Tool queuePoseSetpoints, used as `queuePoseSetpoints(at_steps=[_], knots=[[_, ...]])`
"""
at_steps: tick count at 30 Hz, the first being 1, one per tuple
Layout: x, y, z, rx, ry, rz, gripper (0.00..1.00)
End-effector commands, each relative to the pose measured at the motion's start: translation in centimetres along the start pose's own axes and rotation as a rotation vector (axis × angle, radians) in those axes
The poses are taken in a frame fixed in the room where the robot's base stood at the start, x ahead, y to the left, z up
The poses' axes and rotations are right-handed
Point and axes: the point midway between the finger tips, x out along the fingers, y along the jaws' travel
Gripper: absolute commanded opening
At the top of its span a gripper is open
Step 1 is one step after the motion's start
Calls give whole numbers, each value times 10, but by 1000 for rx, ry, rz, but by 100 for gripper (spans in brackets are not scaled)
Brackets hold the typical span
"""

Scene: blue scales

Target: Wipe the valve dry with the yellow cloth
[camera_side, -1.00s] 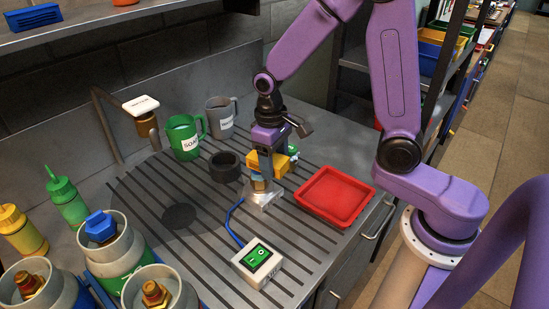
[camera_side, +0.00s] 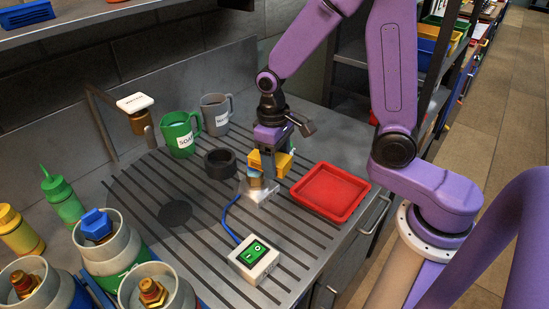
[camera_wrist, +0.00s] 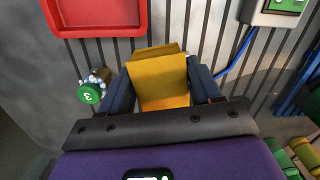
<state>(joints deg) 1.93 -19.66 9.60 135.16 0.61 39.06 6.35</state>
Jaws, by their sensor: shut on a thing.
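My gripper (camera_side: 270,155) is shut on the yellow cloth (camera_side: 268,162), which looks like a stiff folded pad. In the wrist view the cloth (camera_wrist: 158,78) sits between my two dark blue fingers. In the side view its lower edge is just above a small brass-and-blue fitting (camera_side: 255,181) on a shiny metal block; I cannot tell whether they touch. The wrist view also shows a brass piece with a green cap marked 3 (camera_wrist: 90,90), speckled with whitish drops, left of my fingers and apart from the cloth. I cannot tell for certain which piece is the valve.
A red tray (camera_side: 330,191) lies right of my gripper. A switch box (camera_side: 254,260) with a blue cable is in front. A black ring (camera_side: 220,163), a green mug (camera_side: 180,135) and a grey mug (camera_side: 215,114) stand behind left. Cylinders (camera_side: 115,257) crowd the lower left.

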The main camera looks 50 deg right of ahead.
Motion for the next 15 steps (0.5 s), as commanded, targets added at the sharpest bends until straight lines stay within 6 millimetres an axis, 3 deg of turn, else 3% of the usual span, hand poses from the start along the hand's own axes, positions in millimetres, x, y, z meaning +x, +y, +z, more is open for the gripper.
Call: queuePoseSetpoints(at_steps=[15], knots=[[1,0,-18,0,-1,0,28]])
